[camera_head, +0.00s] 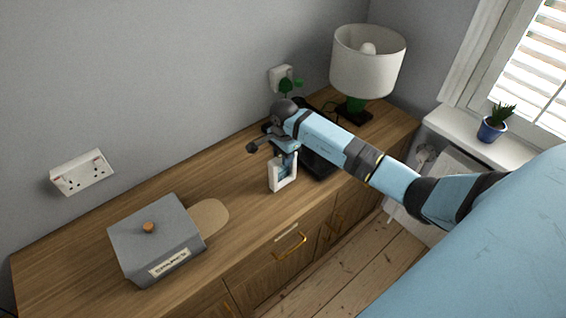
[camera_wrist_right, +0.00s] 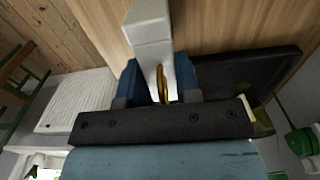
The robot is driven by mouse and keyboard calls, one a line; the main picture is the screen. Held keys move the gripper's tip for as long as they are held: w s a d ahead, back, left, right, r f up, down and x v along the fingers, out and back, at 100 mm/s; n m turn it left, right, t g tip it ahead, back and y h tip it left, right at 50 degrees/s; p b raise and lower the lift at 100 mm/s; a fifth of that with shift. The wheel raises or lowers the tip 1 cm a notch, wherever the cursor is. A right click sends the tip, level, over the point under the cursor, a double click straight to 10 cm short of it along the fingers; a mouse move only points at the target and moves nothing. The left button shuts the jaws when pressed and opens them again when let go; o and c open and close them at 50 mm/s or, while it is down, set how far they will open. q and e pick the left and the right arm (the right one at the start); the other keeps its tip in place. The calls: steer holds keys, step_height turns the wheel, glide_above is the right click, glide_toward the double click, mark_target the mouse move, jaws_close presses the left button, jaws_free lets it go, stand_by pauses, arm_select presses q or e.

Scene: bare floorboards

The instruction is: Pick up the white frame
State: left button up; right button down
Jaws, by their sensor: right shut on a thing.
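The white frame (camera_head: 283,174) is a small upright rectangle with a thick white border, above the wooden sideboard near its front edge. Its edge also shows in the right wrist view (camera_wrist_right: 149,34), between the blue fingers. My right gripper (camera_head: 288,156) reaches in from the right and is shut on the upper part of the frame. It also shows in the right wrist view (camera_wrist_right: 158,82). I cannot tell whether the frame's lower edge touches the wood. My left gripper is not in view.
A grey lidded box (camera_head: 160,240) and a rounded board (camera_head: 209,216) occupy the left of the sideboard (camera_head: 236,182). A black tray (camera_head: 322,160) lies beneath my right arm. A lamp (camera_head: 366,66) stands at the back right. A potted plant (camera_head: 492,124) is on the windowsill.

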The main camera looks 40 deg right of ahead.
step_height(320, 180, up, 20)
steer(key=b, duration=0.2)
steer(key=shift+b, duration=0.4)
stand_by(0.7)
steer(key=s+a+f+n+p, duration=0.2)
steer(key=s+a+n+p, duration=0.2)
steer(key=s+a+n, duration=0.7)
steer(key=a+n, duration=0.2)
steer(key=n, duration=0.4)
steer(key=shift+s+a+f+p, duration=0.15)
steer(key=shift+f+p, duration=0.25)
